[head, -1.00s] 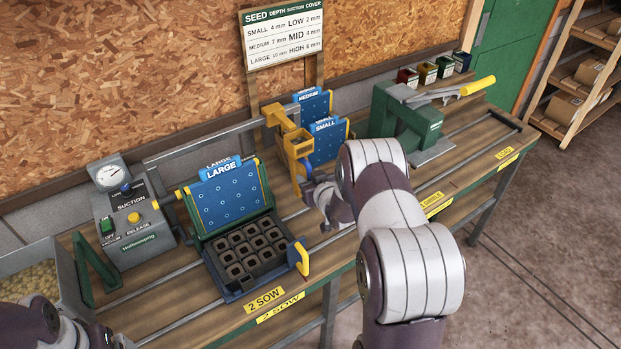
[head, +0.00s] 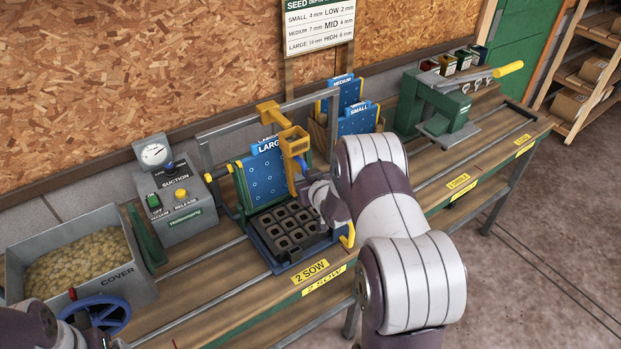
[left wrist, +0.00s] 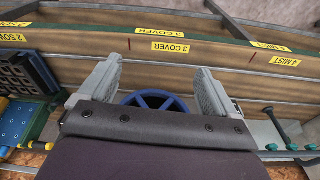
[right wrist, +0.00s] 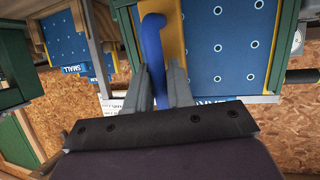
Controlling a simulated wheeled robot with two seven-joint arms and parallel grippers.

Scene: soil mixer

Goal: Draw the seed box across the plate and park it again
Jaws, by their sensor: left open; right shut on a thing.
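The yellow seed box (head: 294,142) hangs from the grey overhead rail, in front of the right part of the upright blue LARGE plate (head: 265,178). Its blue handle (right wrist: 153,45) shows large in the right wrist view, beside a yellow upright. My right gripper (right wrist: 158,80) is shut on this handle; in the head view its fingers are mostly hidden by my wrist. The plate's holed face fills the upper right of the right wrist view. My left gripper (left wrist: 155,85) is open and empty; a blue handwheel (left wrist: 155,101) shows beyond its fingers.
A black cell tray (head: 285,228) lies below the plate. The suction box (head: 178,200) and a seed-filled COVER hopper (head: 142,284) stand left. The SMALL plate (head: 357,122), MEDIUM plate (head: 350,92) and green press (head: 435,108) stand right.

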